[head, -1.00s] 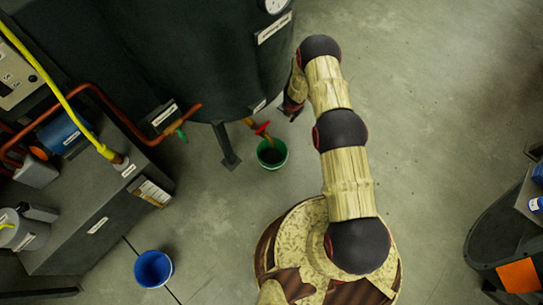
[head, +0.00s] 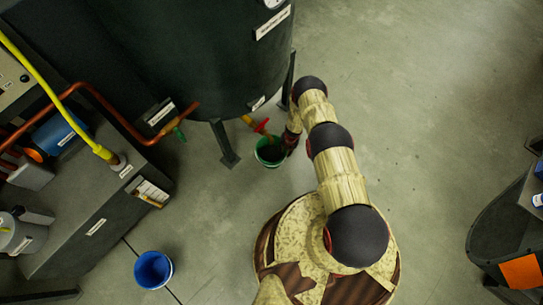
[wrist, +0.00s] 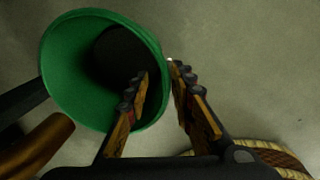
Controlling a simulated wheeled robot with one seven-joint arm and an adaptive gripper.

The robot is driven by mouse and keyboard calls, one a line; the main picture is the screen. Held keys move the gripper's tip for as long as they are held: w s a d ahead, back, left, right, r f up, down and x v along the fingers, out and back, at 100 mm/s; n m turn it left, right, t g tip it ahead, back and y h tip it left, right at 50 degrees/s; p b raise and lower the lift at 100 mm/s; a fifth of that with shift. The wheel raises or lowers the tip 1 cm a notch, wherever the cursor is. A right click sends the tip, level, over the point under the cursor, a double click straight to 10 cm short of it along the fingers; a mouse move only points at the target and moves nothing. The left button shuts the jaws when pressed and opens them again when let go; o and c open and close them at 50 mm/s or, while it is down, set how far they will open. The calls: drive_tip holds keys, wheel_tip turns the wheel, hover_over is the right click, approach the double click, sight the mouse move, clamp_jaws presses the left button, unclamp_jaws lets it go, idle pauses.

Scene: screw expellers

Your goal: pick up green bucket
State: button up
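The green bucket (head: 267,164) stands on the floor beside the large dark tank, below a red-handled tap. In the wrist view the green bucket (wrist: 62,55) fills the upper left, its mouth open towards the camera and its inside dark. My gripper (wrist: 158,68) is open, with its fingers astride the bucket's right rim. The left finger reaches over the mouth and the right finger is outside the wall. A gap shows between the fingers and the rim. In the head view my gripper (head: 288,147) is at the bucket's right side, partly hidden by my arm.
The dark tank (head: 190,60) and its leg (head: 226,145) stand close behind and left of the bucket. The tap with the red handle (head: 262,126) hangs just above it. A blue bucket (head: 153,270) stands at lower left.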

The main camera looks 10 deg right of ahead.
wheel_tip(320, 180, down, 3)
drive_tip(key=shift+a+f+b, duration=0.15)
drive_tip(key=shift+f+b, duration=0.05)
drive_tip(key=shift+b, duration=0.4)
drive_tip(key=shift+c, duration=1.2)
drive_tip(key=shift+r, duration=0.1)
clamp_jaws()
